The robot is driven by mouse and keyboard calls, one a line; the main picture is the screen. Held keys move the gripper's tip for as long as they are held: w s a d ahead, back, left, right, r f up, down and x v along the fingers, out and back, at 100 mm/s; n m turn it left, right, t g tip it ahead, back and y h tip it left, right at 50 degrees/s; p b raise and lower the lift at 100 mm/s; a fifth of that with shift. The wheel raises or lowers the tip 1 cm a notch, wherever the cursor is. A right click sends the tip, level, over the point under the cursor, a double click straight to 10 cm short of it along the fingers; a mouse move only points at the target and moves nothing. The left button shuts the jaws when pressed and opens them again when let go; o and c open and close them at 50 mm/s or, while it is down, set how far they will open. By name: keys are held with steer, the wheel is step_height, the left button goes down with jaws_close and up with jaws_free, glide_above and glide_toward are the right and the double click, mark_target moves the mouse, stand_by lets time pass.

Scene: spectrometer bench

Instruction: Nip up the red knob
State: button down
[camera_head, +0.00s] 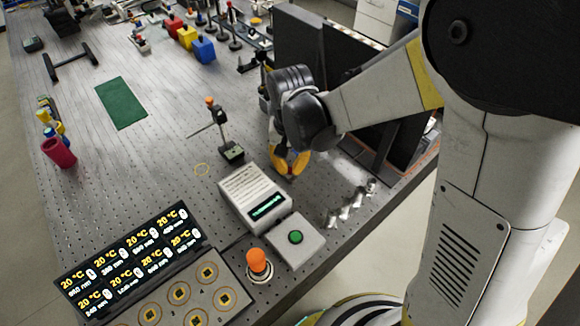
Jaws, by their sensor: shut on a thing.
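My gripper (290,164) points down over the right part of the bench, just beyond the white box. Its yellow-orange fingertips are closed around a small reddish thing, which fits the red knob. The fingers hide most of it, and I cannot tell whether it touches the bench top.
The white box (237,190) with a small display and the box with a green button (295,237) stand nearby. An orange-topped button (257,261) and a thin post (222,130) are close too. Dark panels (345,55) stand behind my gripper. A green mat (121,103) lies left on open bench.

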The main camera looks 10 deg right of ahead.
steer(key=shift+m, duration=0.8)
steer(key=c, duration=1.7)
jaws_free()
